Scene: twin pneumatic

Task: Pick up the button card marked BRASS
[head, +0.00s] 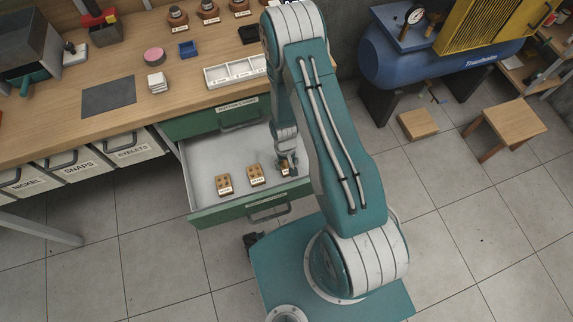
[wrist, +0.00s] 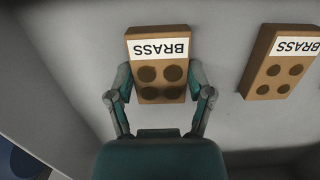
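The open green drawer (head: 205,213) holds three small tan button cards with white labels. The left card (head: 224,184) and the middle card (head: 255,174) are free; their labels are too small to read in the head view. My gripper (head: 286,160) is down in the drawer at the right card (head: 287,170). In the wrist view a card marked BRASS (wrist: 160,75) lies between my gripper's fingers (wrist: 160,85), upside down in the picture. The fingers appear to touch both its sides. Whether it is off the drawer floor cannot be told. A second BRASS card (wrist: 277,70) lies to its right.
The drawer's walls stand close around my gripper. Above is the wooden bench (head: 130,105) with a white divided tray (head: 235,72) and small items. A blue compressor (head: 430,55) and a wooden stool (head: 505,125) stand at the right.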

